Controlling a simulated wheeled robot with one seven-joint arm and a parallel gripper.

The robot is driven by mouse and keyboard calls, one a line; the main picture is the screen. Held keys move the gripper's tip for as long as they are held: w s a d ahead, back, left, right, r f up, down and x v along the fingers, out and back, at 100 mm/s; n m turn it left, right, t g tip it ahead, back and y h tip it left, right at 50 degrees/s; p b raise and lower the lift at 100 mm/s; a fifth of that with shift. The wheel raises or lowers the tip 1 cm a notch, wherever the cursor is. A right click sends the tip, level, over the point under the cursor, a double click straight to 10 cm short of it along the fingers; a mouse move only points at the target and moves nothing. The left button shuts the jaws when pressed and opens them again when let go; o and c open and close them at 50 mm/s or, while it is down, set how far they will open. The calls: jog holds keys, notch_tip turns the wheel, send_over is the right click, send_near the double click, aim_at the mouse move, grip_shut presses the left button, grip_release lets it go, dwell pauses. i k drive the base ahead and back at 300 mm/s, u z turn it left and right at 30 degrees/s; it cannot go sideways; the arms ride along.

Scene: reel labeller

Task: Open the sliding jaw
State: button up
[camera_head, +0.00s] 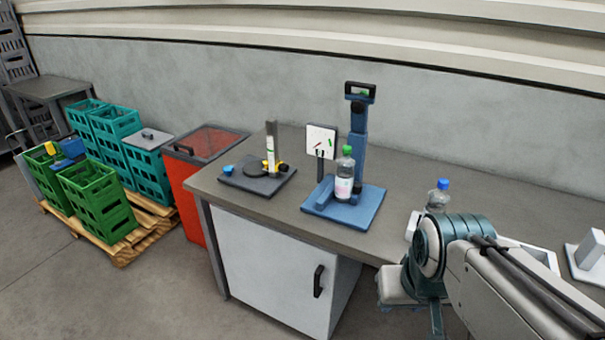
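A blue fixture (362,206) stands on the grey workbench, with a flat base plate and an upright blue column at the back. A clear bottle (343,180) with a green cap and pale label stands upright on its base. A low blue block (321,192) sits to the left of the bottle; it may be the sliding jaw. Whether it touches the bottle I cannot tell. My arm is at the lower right, well apart from the fixture. My gripper's fingers do not show clearly; the arm's elbow hides that part.
A blue-capped bottle (438,197) stands near my arm. A red bin (187,216) and crates stand left. Bench between fixture and arm is mostly clear.

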aim_at(357, 187)
jog(key=u, duration=0.25)
jog(key=i, duration=1.25)
jog(key=z, duration=0.55)
